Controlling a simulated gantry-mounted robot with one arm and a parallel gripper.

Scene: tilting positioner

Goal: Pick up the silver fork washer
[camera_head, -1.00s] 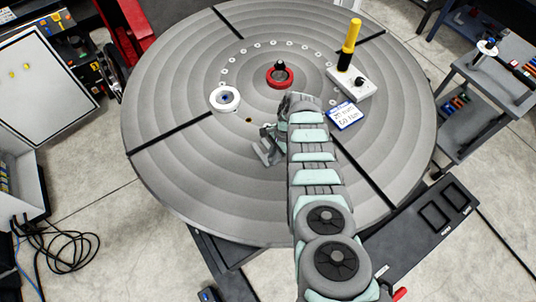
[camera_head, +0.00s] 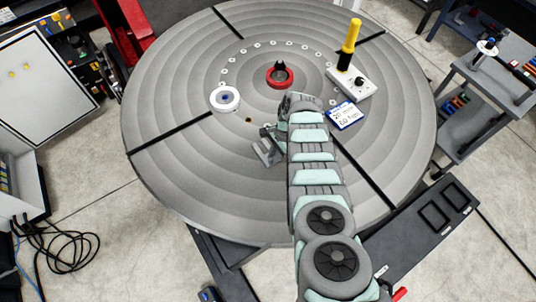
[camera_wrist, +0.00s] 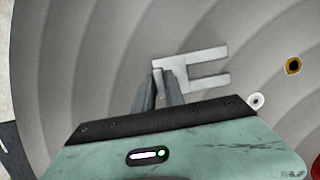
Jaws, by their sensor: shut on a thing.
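The silver fork washer (camera_wrist: 195,66) is a flat plate with two prongs, which point right in the wrist view. In the head view the washer (camera_head: 267,153) shows as a small grey piece at my gripper, left of my arm. My gripper (camera_wrist: 160,80) is shut on the washer's left end, with the fingertips together at its edge. In the head view my gripper (camera_head: 268,134) is small and partly hidden by my arm. I cannot tell whether the washer touches the round table or is just above it.
The round grey table (camera_head: 190,175) has dark radial slots. A white ring (camera_head: 225,99), a red ring with a black knob (camera_head: 280,76), a grey box with a yellow handle (camera_head: 350,80) and a written card (camera_head: 345,115) lie on it. The front left of the table is clear.

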